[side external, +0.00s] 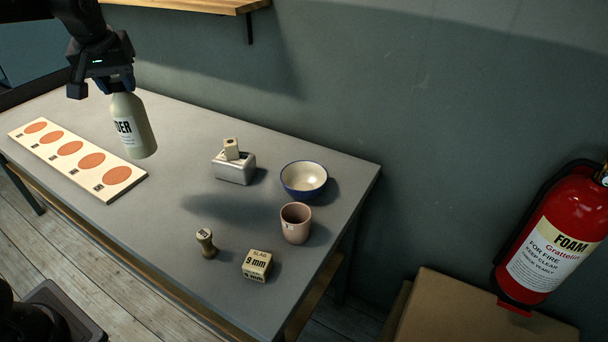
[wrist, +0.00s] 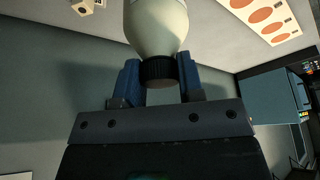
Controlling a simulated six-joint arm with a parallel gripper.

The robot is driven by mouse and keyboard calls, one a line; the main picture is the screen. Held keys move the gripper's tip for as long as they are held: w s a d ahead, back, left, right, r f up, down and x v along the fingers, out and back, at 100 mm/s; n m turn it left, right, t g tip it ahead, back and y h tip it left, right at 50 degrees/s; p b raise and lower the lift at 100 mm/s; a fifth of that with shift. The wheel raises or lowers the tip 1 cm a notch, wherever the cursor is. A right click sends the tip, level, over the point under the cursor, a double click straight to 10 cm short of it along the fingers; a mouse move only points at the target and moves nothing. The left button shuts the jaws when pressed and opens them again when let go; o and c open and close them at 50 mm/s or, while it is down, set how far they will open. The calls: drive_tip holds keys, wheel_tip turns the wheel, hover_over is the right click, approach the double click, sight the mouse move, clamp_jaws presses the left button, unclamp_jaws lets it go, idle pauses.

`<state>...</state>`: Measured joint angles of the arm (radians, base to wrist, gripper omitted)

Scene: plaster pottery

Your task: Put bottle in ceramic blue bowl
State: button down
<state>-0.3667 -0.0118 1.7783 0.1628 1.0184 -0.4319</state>
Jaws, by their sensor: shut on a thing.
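The bottle (side external: 133,128) is pale cream with dark lettering that ends in "DER". My gripper (side external: 118,88) is shut on its top end and holds it upright above the table, near the left board. In the wrist view the bottle (wrist: 158,25) shows its dark ribbed cap (wrist: 160,71) between the blue fingers of my gripper (wrist: 160,84). The ceramic blue bowl (side external: 303,180) stands on the table's right part, blue outside and cream inside. It looks empty, and the bottle is well to its left.
A pinkish cup (side external: 296,223) stands just in front of the bowl. A metal holder (side external: 234,168) with a small block is left of it. A wooden stamp (side external: 206,243) and a "SLAB 9 mm" block (side external: 257,265) are nearer the front. A board with orange discs (side external: 79,158) lies left.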

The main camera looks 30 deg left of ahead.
drive_tip(key=w+d+f+m+t+h, duration=0.1)
drive_tip(key=w+d+m+h, duration=0.2)
drive_tip(key=w+d+m, duration=1.05)
drive_tip(key=w+d+f+n, duration=0.2)
drive_tip(key=w+d+f, duration=0.3)
drive_tip(key=d+f, duration=0.2)
drive_tip(key=w+d+f+n, duration=0.3)
drive_tip(key=w+d+f, duration=0.2)
drive_tip(key=d+f, duration=0.2)
drive_tip(key=shift+f, duration=1)
drive_tip(key=shift+d+f, duration=0.1)
drive_tip(key=shift+f, duration=0.05)
drive_tip(key=c, duration=0.7)
unclamp_jaws()
drive_tip(key=shift+f, duration=0.1)
drive_tip(key=shift+c, duration=0.2)
